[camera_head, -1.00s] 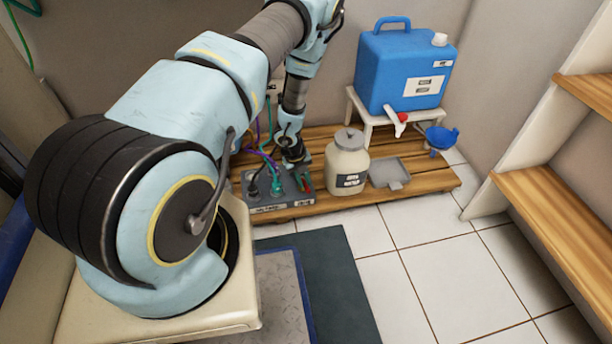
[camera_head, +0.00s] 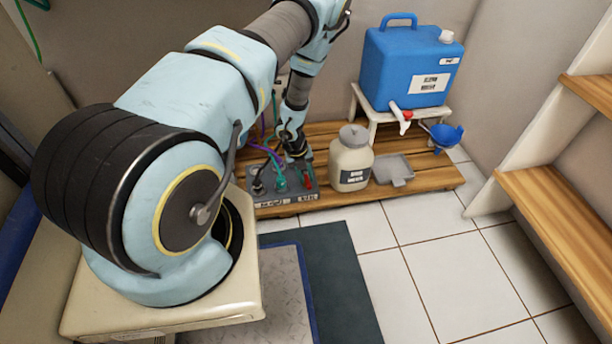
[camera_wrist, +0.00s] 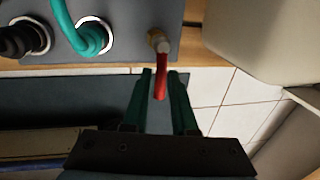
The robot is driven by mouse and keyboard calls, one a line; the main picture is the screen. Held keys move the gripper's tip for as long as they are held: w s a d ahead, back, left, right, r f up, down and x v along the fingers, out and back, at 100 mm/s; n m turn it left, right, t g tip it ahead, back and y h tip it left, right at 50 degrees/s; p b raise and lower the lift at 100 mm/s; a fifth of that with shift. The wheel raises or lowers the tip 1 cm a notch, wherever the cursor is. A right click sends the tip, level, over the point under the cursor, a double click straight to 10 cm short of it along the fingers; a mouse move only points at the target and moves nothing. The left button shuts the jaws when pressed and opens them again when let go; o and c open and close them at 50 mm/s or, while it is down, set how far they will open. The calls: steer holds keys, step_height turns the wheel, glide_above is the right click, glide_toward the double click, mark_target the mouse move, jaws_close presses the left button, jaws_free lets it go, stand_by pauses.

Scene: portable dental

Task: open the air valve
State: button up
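The air valve has a red lever (camera_wrist: 159,84) on a brass fitting (camera_wrist: 157,40) at the edge of a grey panel box (camera_wrist: 130,45). The lever points toward my gripper. In the head view the red lever (camera_head: 309,175) shows at the right end of the box (camera_head: 288,198), partly hidden by my gripper (camera_head: 299,160). In the wrist view my gripper (camera_wrist: 160,72) has two green fingers, one on each side of the lever. A small gap seems to show on both sides, so the fingers look open around it. Contact cannot be told.
A dark hose (camera_wrist: 22,40) and a green hose (camera_wrist: 82,30) plug into the box. A cream jar (camera_head: 351,160) stands close on its right, then a grey tray (camera_head: 393,169). A blue water tank (camera_head: 408,70) sits on a white stand behind. Tiled floor in front is clear.

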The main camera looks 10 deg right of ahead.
steer(key=o, duration=0.3)
steer(key=r+p, duration=0.1)
steer(key=r, duration=0.2)
steer(key=a+r+p, duration=0.1)
steer(key=r, duration=0.3)
steer(key=a+r, duration=0.1)
steer(key=r, duration=0.2)
steer(key=shift+r+p, duration=0.3)
steer(key=shift+p, duration=0.1)
steer(key=shift+r, duration=0.1)
